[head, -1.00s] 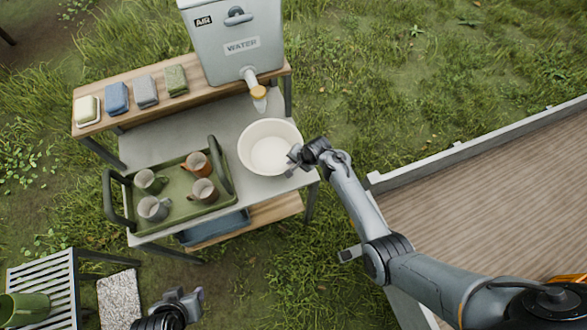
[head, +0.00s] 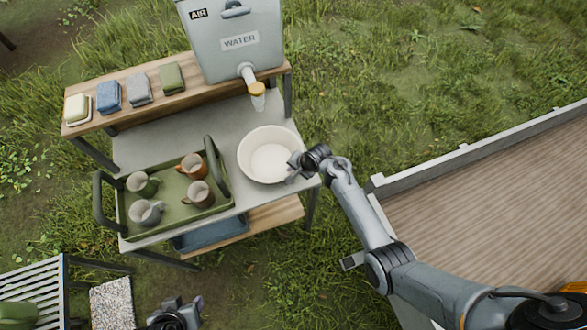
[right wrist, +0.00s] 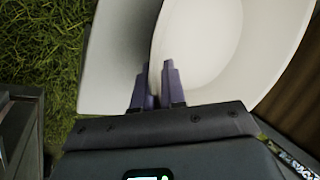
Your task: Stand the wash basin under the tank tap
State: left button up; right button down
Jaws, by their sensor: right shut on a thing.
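The white wash basin (head: 255,147) stands on the grey table at its right end, in front of the tank tap (head: 257,92). The tap has a yellow collar and a clear spout; it hangs from the grey water tank (head: 232,50) on the wooden shelf. My right gripper (head: 296,165) is shut on the basin's right rim. In the right wrist view its fingers (right wrist: 154,85) straddle the basin wall, with the white interior (right wrist: 200,45) beyond. My left gripper (head: 184,308) is at the bottom of the head view, away from the table; its jaw opening is unclear.
A green tray (head: 179,220) with dark handles holds several mugs, left of the basin. Folded cloths (head: 139,90) and a soap dish (head: 77,109) line the shelf. A wooden deck (head: 490,215) with a pale edge lies right. Bare tabletop (head: 185,135) is left of the basin.

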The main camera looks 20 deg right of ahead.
jog(key=c, duration=1.2)
grip_release()
jog(key=shift+r, duration=0.1)
jog(key=shift+s+r+p, duration=0.15)
jog(key=shift+r+p, duration=0.15)
jog(key=shift+r, duration=0.3)
jog(key=p+v, duration=0.3)
jog(key=v, duration=0.8)
jog(key=s+d+r+n+h, duration=0.1)
jog(key=s+d+n+h, duration=0.3)
jog(key=s, duration=0.7)
jog(key=s+a+r+n, duration=0.2)
jog(key=s+r+n, duration=0.2)
jog(key=s, duration=0.3)
jog(key=s+a+r+n+y, duration=0.1)
jog(key=s+r+n, duration=0.3)
jog(key=s, duration=0.4)
jog(key=shift+a+r+n+g, duration=0.2)
jog(key=shift+a+n+g, duration=0.2)
jog(key=shift+a+n, duration=0.2)
